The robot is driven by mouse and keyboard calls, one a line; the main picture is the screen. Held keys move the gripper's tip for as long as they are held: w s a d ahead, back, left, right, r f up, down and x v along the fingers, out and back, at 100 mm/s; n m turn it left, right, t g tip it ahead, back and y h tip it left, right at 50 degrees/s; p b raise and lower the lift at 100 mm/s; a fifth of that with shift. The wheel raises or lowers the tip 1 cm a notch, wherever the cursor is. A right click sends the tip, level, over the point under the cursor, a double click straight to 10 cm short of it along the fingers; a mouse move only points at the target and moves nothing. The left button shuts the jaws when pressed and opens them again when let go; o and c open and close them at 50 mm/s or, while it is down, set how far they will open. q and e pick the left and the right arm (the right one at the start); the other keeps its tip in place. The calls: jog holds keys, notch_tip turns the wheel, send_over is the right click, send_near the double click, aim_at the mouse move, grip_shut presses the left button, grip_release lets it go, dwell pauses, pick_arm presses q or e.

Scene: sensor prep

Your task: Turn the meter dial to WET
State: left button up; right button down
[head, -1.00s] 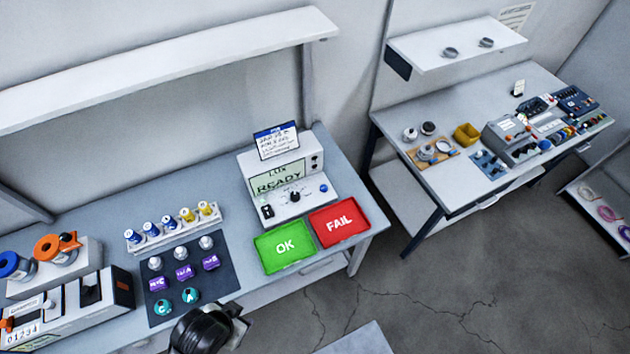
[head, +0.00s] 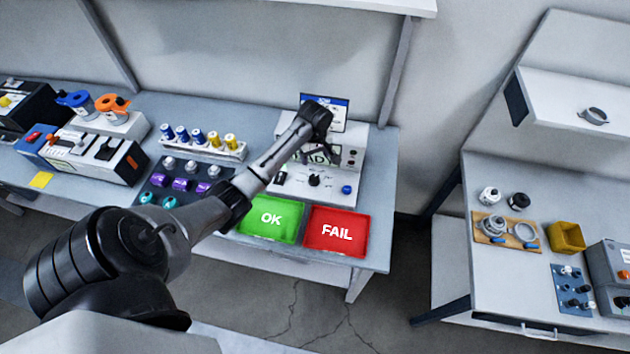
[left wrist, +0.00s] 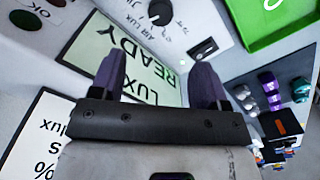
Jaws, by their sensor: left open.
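The white meter (head: 330,192) stands on the left bench, with its display (left wrist: 125,60) showing LUX READY in the left wrist view. Its black dial (head: 314,180) is on the lower front panel; it also shows at the top of the left wrist view (left wrist: 160,12). The dial's exact setting is too small to read. My left gripper (head: 319,157) is over the meter's display, just above and behind the dial in the head view. In the left wrist view its purple-grey fingers (left wrist: 158,77) are apart with nothing between them. My right gripper does not show.
A green OK tray (head: 270,219) and a red FAIL tray (head: 337,232) lie in front of the meter. A printed card (head: 335,108) stands behind it. A blue button (head: 347,189) and black switch (head: 280,178) flank the dial. A vial rack (head: 205,148) is left.

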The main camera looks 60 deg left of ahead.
aim_at(314, 178)
pick_arm(q)
notch_tip(314, 178, down, 14)
jog(key=shift+a+r+b, duration=0.15)
jog(key=shift+r+b, duration=0.1)
jog(key=shift+b, duration=0.45)
jog(key=c, duration=0.9)
jog(key=shift+r, duration=0.1)
